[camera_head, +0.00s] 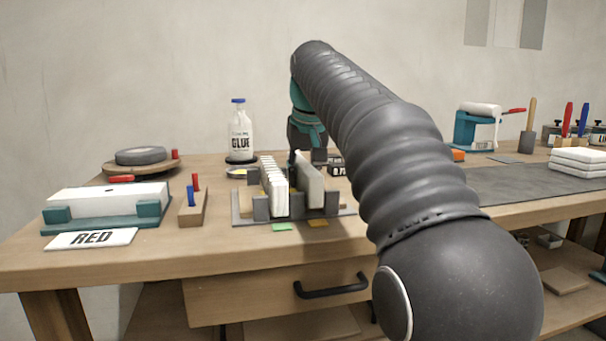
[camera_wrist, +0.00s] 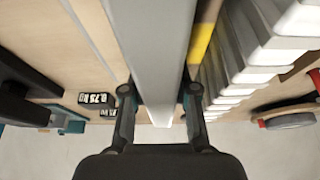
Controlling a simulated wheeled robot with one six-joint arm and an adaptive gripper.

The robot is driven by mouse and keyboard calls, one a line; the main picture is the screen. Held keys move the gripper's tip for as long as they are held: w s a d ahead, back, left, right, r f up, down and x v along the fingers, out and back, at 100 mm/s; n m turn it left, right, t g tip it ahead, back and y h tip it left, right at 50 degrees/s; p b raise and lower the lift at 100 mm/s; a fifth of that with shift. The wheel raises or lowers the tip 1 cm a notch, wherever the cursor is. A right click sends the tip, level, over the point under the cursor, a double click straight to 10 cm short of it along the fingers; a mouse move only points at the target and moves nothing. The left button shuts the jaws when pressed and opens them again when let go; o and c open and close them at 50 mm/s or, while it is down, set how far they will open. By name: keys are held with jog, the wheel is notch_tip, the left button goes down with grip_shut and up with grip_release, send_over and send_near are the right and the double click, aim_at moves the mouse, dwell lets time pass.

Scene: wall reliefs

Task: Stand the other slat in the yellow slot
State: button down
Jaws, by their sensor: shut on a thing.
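A grey-white slat (camera_head: 312,184) is upright and slightly tilted over the right part of the grey rack (camera_head: 243,220). It also fills the middle of the wrist view (camera_wrist: 158,50). My gripper (camera_wrist: 160,97) is shut on it, one finger on each side. In the head view my gripper (camera_head: 294,165) is mostly hidden behind the slats. A yellow strip (camera_wrist: 204,35) lies just right of the held slat in the wrist view. A yellow-orange tab (camera_head: 318,223) is at the rack's front, below the slat. I cannot tell whether the slat's lower edge touches the rack floor.
A row of several white slats (camera_head: 272,185) stands close left of the held slat, by a green tab (camera_head: 281,227). A glue bottle (camera_head: 240,130) stands behind. Black weights (camera_wrist: 97,98) are near the slat in the wrist view.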

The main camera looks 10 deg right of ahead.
jog(key=shift+f, duration=0.3)
dwell(0.4)
jog(key=c, duration=0.8)
grip_release()
jog(key=shift+r, duration=0.15)
